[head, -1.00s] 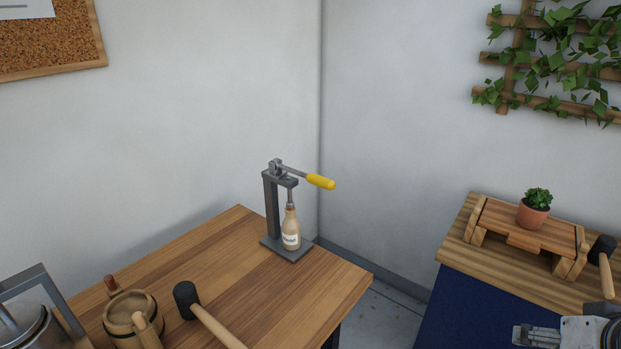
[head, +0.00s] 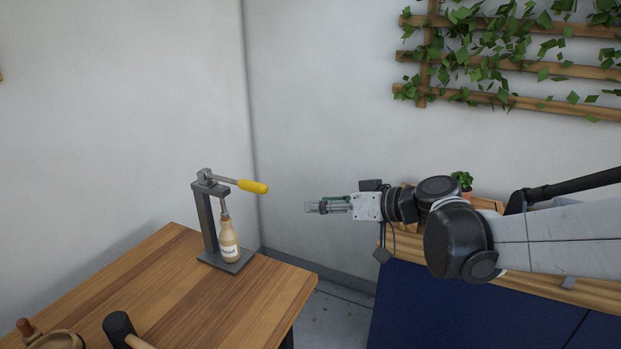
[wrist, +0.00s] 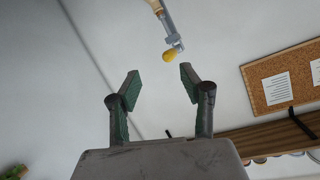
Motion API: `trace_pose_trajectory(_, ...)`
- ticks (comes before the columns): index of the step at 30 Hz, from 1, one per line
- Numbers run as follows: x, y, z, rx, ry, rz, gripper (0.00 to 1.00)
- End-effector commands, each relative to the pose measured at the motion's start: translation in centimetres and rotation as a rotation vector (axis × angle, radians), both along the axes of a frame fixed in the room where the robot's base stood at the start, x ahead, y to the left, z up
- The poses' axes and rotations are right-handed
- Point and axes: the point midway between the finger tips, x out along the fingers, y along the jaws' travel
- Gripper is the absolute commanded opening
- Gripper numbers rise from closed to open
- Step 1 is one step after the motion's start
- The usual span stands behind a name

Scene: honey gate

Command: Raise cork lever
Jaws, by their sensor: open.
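The cork press (head: 206,220) stands on the wooden table in the head view, a grey post on a flat base. Its lever has a yellow grip (head: 253,187) that points right and tilts slightly down. A labelled bottle (head: 229,242) stands upright on the base under the plunger. My gripper (head: 312,207) is to the right of the yellow grip and a little lower in the picture, apart from it. In the wrist view my gripper (wrist: 160,82) is open and empty. The yellow grip (wrist: 171,55) shows there beyond the fingertips, roughly between them.
A mallet (head: 119,329) and part of a wooden mug (head: 55,340) are at the table's (head: 150,275) front left. A blue cabinet (head: 400,310) with a wooden top stands right, behind my arm. A leafy trellis (head: 500,62) hangs on the wall. A corkboard (wrist: 283,80) shows in the wrist view.

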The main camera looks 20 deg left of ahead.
Motion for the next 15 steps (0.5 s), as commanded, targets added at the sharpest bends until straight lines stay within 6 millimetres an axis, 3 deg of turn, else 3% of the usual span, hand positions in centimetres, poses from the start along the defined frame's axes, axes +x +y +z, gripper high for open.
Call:
trace_pose_trajectory(6,2.7,5.2,-0.8,0.153,-0.111,0.104,0.41)
trace_pose_trajectory(15,4.1,8.4,-1.5,0.277,-0.204,0.159,0.41)
